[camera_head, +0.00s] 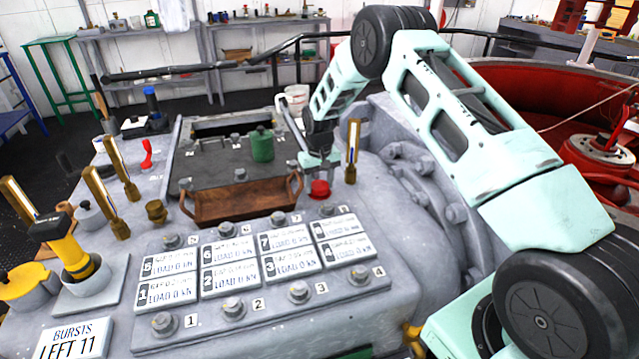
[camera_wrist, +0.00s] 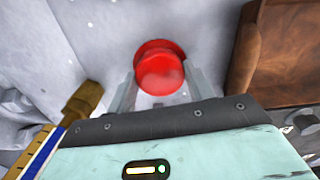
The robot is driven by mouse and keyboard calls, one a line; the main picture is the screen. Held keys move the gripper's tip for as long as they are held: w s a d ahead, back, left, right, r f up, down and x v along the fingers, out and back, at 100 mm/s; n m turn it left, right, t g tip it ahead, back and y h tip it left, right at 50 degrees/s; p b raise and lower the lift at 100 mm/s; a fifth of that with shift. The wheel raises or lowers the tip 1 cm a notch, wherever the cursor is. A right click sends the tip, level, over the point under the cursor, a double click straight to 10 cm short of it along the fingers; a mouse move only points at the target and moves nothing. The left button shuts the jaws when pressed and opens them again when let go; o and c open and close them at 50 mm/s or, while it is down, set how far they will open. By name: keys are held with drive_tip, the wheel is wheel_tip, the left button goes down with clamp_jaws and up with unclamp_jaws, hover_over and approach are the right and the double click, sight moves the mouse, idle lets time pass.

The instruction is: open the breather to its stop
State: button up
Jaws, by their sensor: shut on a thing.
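A red round knob (camera_head: 320,188) stands on the grey deck, right of the wooden tray. No label in view names it as the breather. My gripper (camera_head: 320,178) reaches down over it from above. In the wrist view the red knob (camera_wrist: 160,68) sits between the two fingers of my gripper (camera_wrist: 162,88), which is shut on it. The fingers hide its sides, and its lower part and any stop cannot be made out.
A wooden tray (camera_head: 238,207) with handles lies close on the left. A brass-coloured upright handle (camera_head: 352,150) stands close on the right. Labelled load plates (camera_head: 232,278) lie in front. A red lever (camera_head: 146,155) stands farther left.

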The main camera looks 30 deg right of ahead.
sight(319, 185)
drive_tip(key=n, duration=0.6)
drive_tip(key=shift+s+f, duration=0.1)
drive_tip(key=shift+f, duration=0.15)
drive_tip(key=n, duration=0.6)
idle(0.5)
drive_tip(key=o, duration=0.9)
drive_tip(key=shift+f, duration=0.1)
drive_tip(key=shift+o, duration=0.3)
drive_tip(key=shift+r, duration=0.25)
drive_tip(key=shift+r, duration=0.35)
wheel_tip(319, 185, up, 16)
drive_tip(key=shift+r, duration=0.25)
